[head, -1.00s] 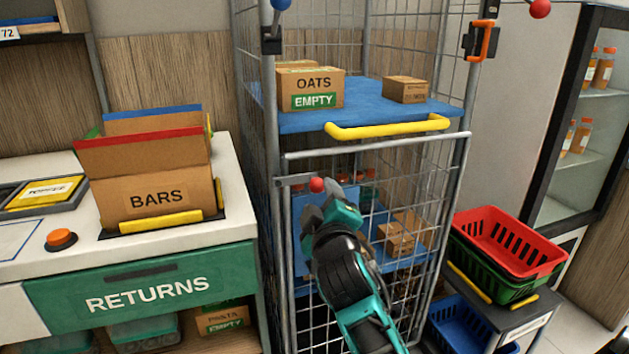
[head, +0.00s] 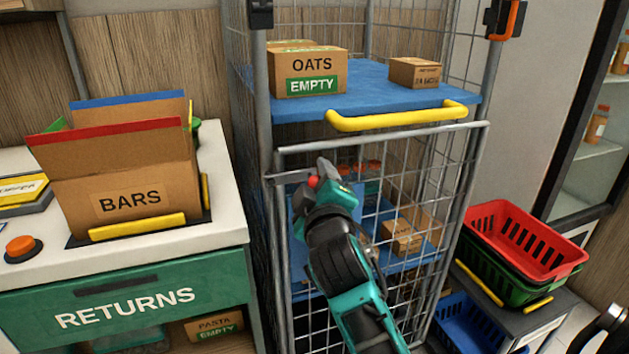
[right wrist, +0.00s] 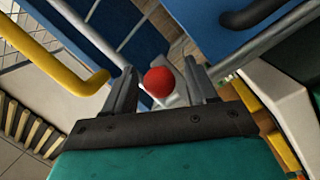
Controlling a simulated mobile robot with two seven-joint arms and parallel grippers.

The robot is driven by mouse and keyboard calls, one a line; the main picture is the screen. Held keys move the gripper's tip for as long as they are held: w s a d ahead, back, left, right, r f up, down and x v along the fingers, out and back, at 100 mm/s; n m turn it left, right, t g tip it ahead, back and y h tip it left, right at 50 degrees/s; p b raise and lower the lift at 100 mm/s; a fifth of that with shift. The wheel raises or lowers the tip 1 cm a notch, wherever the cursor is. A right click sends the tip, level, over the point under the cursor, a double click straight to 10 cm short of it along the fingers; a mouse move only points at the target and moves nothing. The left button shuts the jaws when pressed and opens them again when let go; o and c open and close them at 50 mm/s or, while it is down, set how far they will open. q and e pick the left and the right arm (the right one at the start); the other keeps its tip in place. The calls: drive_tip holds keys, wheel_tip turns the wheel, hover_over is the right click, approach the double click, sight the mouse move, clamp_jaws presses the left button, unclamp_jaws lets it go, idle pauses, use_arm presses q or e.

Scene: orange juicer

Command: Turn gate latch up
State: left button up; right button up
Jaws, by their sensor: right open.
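The gate latch (head: 288,178) is a grey bar at the upper left of the wire gate, with a red ball knob (head: 312,182) at its right end. It lies about level. My right gripper (head: 322,170) is at the knob, in front of the gate. In the right wrist view the red knob (right wrist: 158,82) shows between the two open fingers of my gripper (right wrist: 162,92). I cannot tell whether either finger touches it. The gate (head: 385,140) stands across the lower front of the cage trolley. My left gripper is not in view.
A yellow handle (head: 395,119) fronts the blue shelf (head: 365,80) above the gate, holding an OATS box (head: 308,72) and a smaller box. A counter with a BARS box (head: 130,200) stands left. Red and green baskets (head: 525,240) stand right.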

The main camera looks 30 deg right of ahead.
drive_tip(key=shift+c, duration=0.2)
clamp_jaws()
idle(0.4)
